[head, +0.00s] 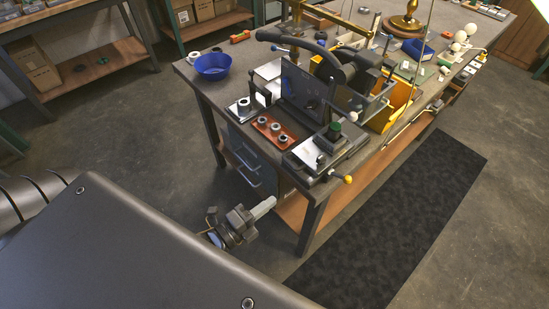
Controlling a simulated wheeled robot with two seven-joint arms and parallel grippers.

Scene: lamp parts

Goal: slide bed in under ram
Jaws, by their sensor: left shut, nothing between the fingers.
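A dark press (303,92) with a long curved black handle (292,40) stands near the corner of the workbench. A bed with a bright metal plate (306,153) lies at its front right, near the bench's front edge; a dark part with a green top (333,130) is on or beside it. A rod with a yellow knob (347,179) sticks out past the edge there. I cannot make out the ram clearly. My left gripper (268,204) is shut and empty, in front of the bench and apart from the bed. My right gripper is out of view.
A red-brown tray (268,127) with several metal rings lies beside the bed. A blue bowl (212,66) sits at the bench's left. A yellow stand (396,105) is right of the press. A dark mat (395,230) covers open floor along the bench.

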